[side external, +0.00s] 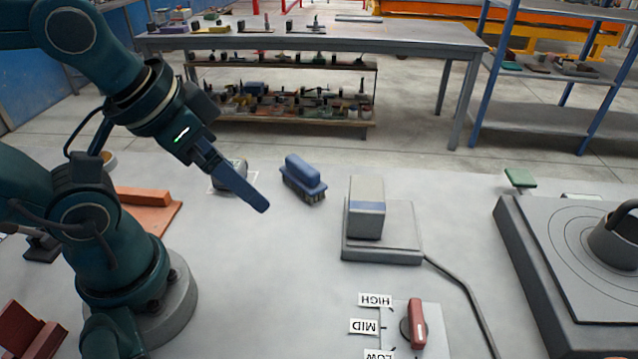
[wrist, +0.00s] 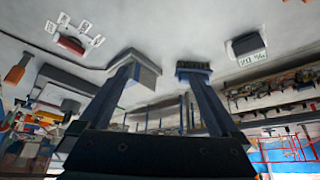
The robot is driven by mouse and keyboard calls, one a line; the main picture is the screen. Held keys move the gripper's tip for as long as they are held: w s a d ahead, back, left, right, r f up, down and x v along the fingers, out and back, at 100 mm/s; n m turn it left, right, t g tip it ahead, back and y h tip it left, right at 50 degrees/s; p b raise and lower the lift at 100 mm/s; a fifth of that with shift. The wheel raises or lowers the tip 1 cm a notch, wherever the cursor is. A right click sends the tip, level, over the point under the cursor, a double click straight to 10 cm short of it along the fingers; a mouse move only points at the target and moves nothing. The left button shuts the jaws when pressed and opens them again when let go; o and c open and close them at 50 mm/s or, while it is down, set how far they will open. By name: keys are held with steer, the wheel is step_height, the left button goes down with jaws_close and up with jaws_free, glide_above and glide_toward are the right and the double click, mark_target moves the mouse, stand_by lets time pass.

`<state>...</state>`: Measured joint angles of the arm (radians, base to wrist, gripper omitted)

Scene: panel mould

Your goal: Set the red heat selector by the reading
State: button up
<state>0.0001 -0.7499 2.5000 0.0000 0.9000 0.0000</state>
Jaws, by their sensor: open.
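The red heat selector (side external: 418,322) stands on a pale plate at the lower front in the side view, its bar running roughly up and down the picture. Labels HIGH (side external: 376,300), MID (side external: 365,326) and LOW (side external: 379,355) lie to its left; I cannot tell which it points at. It also shows in the wrist view (wrist: 71,44), among several white labels. My gripper (wrist: 165,70) is open and empty. In the side view my gripper (side external: 262,207) hangs above the table, well left of the selector.
A grey block with a blue band (side external: 366,222) stands on a corded base between gripper and selector. A blue brush (side external: 303,181) lies behind the gripper. A large ringed plate (side external: 525,262) stands right.

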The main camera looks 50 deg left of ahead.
steer(key=c, duration=0.8)
steer(key=shift+o, duration=0.2)
steer(key=w+d+r+n+g+h, duration=0.1)
steer(key=w+d+r+n+h, duration=0.1)
steer(key=w+d+r+n, duration=0.35)
steer(key=n+g+h, duration=0.2)
steer(key=n+g, duration=0.2)
steer(key=g, duration=0.2)
glide_above(419, 326)
steer(key=w+a, duration=0.4)
step_height(419, 326, down, 9)
steer(key=shift+m+g+y, duration=0.25)
steer(key=shift+g+y, duration=0.15)
steer(key=shift+g, duration=0.5)
steer(key=x, duration=1.1)
steer(key=shift+s+d+f, duration=0.15)
steer(key=shift+s+d, duration=0.2)
steer(key=shift+s, duration=0.05)
